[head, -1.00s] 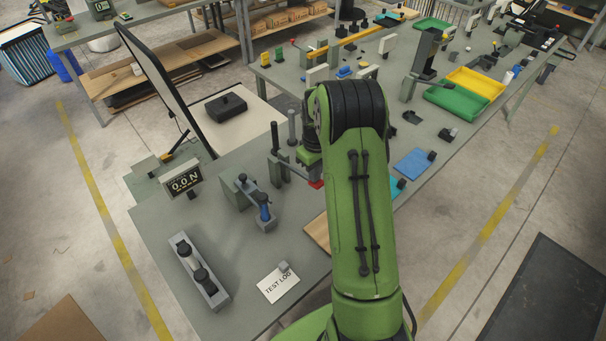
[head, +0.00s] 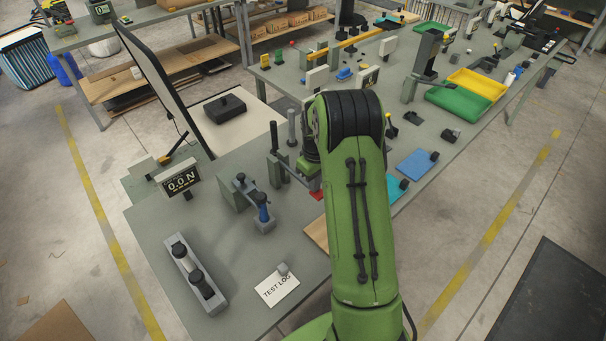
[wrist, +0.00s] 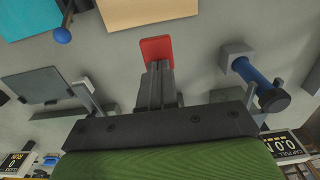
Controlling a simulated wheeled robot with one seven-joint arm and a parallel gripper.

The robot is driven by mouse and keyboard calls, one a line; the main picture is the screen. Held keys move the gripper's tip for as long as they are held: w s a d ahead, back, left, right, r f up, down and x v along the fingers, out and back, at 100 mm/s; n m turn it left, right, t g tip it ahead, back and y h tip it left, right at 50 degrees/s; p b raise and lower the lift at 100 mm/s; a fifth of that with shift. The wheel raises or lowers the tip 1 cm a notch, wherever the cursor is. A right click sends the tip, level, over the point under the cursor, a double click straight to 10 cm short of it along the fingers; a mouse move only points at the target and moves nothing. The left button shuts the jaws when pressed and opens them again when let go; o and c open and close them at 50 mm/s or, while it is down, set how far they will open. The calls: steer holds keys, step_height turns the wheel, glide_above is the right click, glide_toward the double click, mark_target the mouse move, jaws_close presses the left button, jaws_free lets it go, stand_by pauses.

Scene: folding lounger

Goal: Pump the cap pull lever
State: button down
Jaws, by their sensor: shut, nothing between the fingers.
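A bracket with an upright black grip (head: 274,137) and a grey bent arm stands left of my wrist in the head view; it looks like the cap pull lever, but I cannot be sure. A blue cylinder with a black cap (head: 263,205) sits in a grey block in front of it, and also shows at right in the wrist view (wrist: 252,75). My gripper (wrist: 158,66) is shut and empty, its fingers pointing at a red piece (wrist: 156,49). Whether they touch it is unclear. In the head view my arm mostly hides the gripper.
A display reading 0.0 N (head: 180,181) stands at left. A grey bar with black knobs (head: 196,275) and a TEST LOG card (head: 277,287) lie at the front of the bench. A wooden board (wrist: 146,12) is beyond the red piece. Yellow (head: 477,83) and green trays are at right.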

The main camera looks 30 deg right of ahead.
steer(key=shift+f+b, duration=1.3)
steer(key=shift+f, duration=0.55)
steer(key=shift+r, duration=0.15)
steer(key=shift+r+p, duration=3.35)
steer(key=shift+r, duration=1.25)
step_height(320, 180, up, 7)
steer(key=p, duration=0.5)
